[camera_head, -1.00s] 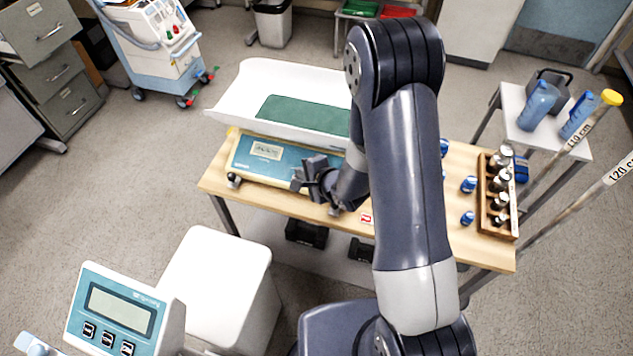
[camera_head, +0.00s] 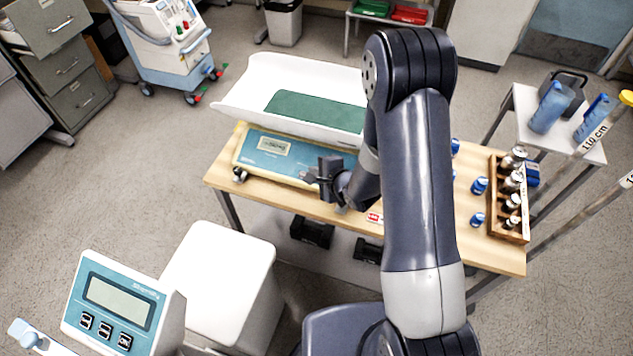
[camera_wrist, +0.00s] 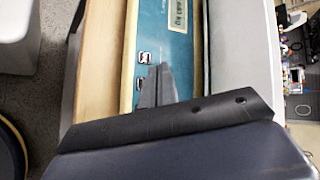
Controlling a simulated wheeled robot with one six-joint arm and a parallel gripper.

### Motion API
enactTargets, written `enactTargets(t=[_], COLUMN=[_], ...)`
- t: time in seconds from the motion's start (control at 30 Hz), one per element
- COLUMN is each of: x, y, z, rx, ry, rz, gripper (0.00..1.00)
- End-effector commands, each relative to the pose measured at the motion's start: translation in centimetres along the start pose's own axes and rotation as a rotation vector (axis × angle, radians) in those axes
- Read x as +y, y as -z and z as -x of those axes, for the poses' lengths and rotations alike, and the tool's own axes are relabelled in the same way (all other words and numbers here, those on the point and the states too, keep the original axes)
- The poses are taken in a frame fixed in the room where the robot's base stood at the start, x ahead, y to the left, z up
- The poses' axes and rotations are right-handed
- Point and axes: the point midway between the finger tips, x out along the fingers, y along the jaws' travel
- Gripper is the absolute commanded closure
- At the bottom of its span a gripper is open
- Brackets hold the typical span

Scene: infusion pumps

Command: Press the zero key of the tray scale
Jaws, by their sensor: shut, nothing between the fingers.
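The tray scale stands on the wooden table, with a white tray (camera_head: 245,95) and a green pad (camera_head: 310,110) above its teal front panel (camera_head: 252,163). Its small display (camera_head: 274,147) shows in both views. In the wrist view the panel carries a column of small keys; the top key (camera_wrist: 144,57) is clear, and a lower key (camera_wrist: 139,84) is partly beside the fingers. Key labels are too small to read. My gripper (camera_head: 310,177) is shut and empty at the right part of the panel; its tips (camera_wrist: 162,68) lie over the panel beside the keys. I cannot tell whether they touch it.
A second display unit with keys (camera_head: 115,305) and a white box-like seat (camera_head: 220,275) stand in front left. A wooden rack of bottles (camera_head: 510,200) and blue-capped vials (camera_head: 479,186) are on the table's right. The tray overhangs the panel from behind.

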Motion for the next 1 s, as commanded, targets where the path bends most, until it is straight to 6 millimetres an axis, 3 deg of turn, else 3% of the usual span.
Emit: enactTargets(t=[0.1, 0.4, 1.0], x=[1.3, 2.4, 2.5], y=[1.0, 2.3, 2.5], z=[-1.5, -3.2, -3.4], rx=[0.0, 0.0, -0.001], ry=[0.0, 0.0, -0.001], rz=[0.001, 0.001, 0.001], gripper=[1.0, 1.0, 1.0])
